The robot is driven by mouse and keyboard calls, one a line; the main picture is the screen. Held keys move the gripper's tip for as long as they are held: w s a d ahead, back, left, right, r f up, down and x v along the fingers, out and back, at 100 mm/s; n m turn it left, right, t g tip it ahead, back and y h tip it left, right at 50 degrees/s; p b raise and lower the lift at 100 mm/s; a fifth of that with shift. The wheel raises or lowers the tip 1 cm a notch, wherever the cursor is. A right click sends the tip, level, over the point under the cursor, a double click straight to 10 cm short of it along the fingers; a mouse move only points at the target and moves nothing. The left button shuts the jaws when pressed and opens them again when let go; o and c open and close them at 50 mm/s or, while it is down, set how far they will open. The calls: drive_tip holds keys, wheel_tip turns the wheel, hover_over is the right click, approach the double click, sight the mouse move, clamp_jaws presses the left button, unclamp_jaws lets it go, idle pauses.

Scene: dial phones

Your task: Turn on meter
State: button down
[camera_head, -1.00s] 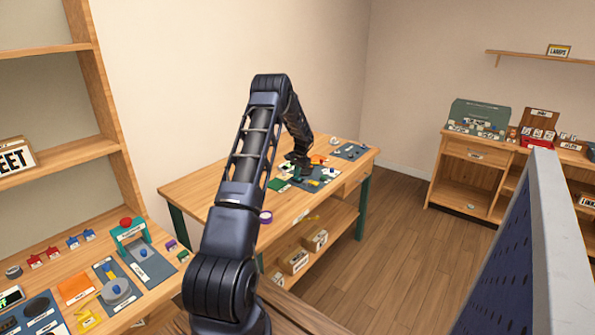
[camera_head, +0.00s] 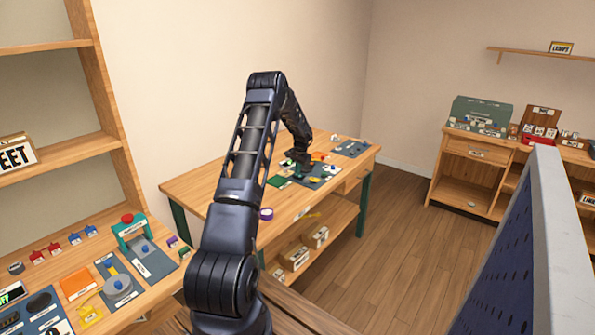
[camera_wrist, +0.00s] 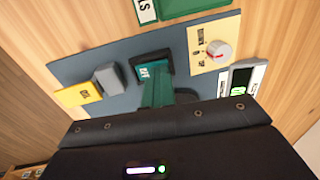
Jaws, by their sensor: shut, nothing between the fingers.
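My gripper (camera_head: 298,160) reaches down over a blue-grey panel (camera_head: 322,181) on the far workbench. In the wrist view its black body fills the bottom, and its fingertips cannot be made out clearly. A small white unit with a lit green display (camera_wrist: 240,80), which may be the meter, sits at the panel's right edge, partly cut off by my gripper. Beside it is a cream plate with a round red-and-white knob (camera_wrist: 218,51). A teal switch-like part (camera_wrist: 152,66) with a small label stands in the middle, close ahead of my gripper. Contact cannot be told.
A grey block (camera_wrist: 108,78) and a yellow tag (camera_wrist: 78,95) lie at the panel's left. A green block (camera_wrist: 190,8) is beyond it. A purple roll (camera_head: 266,214) lies at the workbench's front edge. A second bench (camera_head: 160,290) with several devices stands at the left.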

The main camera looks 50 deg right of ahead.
drive_tip(key=shift+s+a+f, duration=0.1)
drive_tip(key=shift+s+f, duration=0.15)
drive_tip(key=shift+s, duration=0.6)
drive_tip(key=shift+r, duration=0.15)
wheel_tip(320, 180, up, 14)
drive_tip(key=s, duration=0.1)
drive_tip(key=shift+s, duration=0.35)
drive_tip(key=shift+w+t, duration=0.3)
drive_tip(key=shift+w, duration=0.1)
drive_tip(key=w+f, duration=0.1)
drive_tip(key=f, duration=0.8)
drive_tip(key=w+f, duration=0.1)
drive_tip(key=f, duration=0.3)
drive_tip(key=shift+w+f, duration=0.3)
drive_tip(key=shift+w, duration=0.05)
